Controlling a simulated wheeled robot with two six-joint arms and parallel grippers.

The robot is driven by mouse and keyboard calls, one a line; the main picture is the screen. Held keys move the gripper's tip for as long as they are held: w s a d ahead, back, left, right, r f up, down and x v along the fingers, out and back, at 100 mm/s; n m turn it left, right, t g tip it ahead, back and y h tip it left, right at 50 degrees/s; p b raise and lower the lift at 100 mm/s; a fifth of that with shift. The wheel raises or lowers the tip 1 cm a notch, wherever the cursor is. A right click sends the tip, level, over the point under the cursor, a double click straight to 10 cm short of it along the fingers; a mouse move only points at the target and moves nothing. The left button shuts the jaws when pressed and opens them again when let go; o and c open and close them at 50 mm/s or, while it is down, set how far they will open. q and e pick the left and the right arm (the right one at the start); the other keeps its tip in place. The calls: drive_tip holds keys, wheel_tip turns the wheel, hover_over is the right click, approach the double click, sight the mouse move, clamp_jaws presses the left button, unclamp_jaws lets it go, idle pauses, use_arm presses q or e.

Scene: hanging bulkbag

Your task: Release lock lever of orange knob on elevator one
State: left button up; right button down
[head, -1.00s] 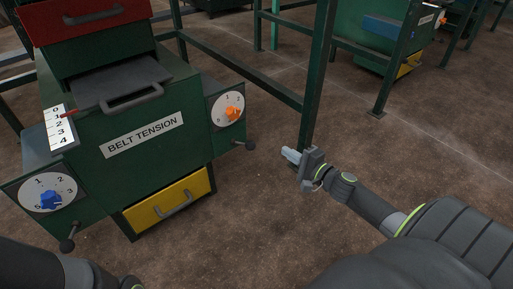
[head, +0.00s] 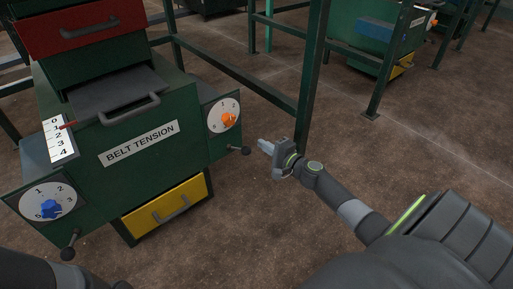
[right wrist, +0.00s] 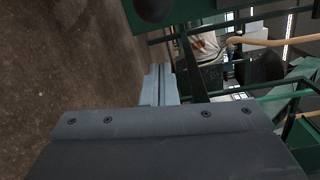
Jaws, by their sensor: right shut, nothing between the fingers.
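The orange knob (head: 228,119) sits on a white numbered dial on the right side box of the green "BELT TENSION" machine (head: 150,115). Below it a lock lever with a dark round ball end (head: 246,151) sticks out to the right. My right gripper (head: 264,146) is shut and empty, just right of the ball end, with a small gap seen between them. In the right wrist view the shut fingers (right wrist: 158,84) point toward a dark ball (right wrist: 153,8) at the top edge. The orange knob is not visible there. Of my left arm only dark links show at the lower left; its gripper is out of view.
A blue knob (head: 49,208) with its own ball-ended lever (head: 68,254) is on the left dial. A yellow drawer (head: 166,205) and a red drawer (head: 80,22) are shut. A green frame post (head: 312,80) stands behind my right gripper.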

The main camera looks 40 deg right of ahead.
sight(239, 149)
drive_tip(key=a, duration=0.1)
drive_tip(key=a+p, duration=0.2)
drive_tip(key=shift+s+a+r, duration=0.2)
drive_tip(key=shift+a+r, duration=0.1)
drive_tip(key=shift+a, duration=0.05)
drive_tip(key=shift+s+a+h, duration=0.1)
drive_tip(key=shift+a+h, duration=0.1)
drive_tip(key=shift+h, duration=0.1)
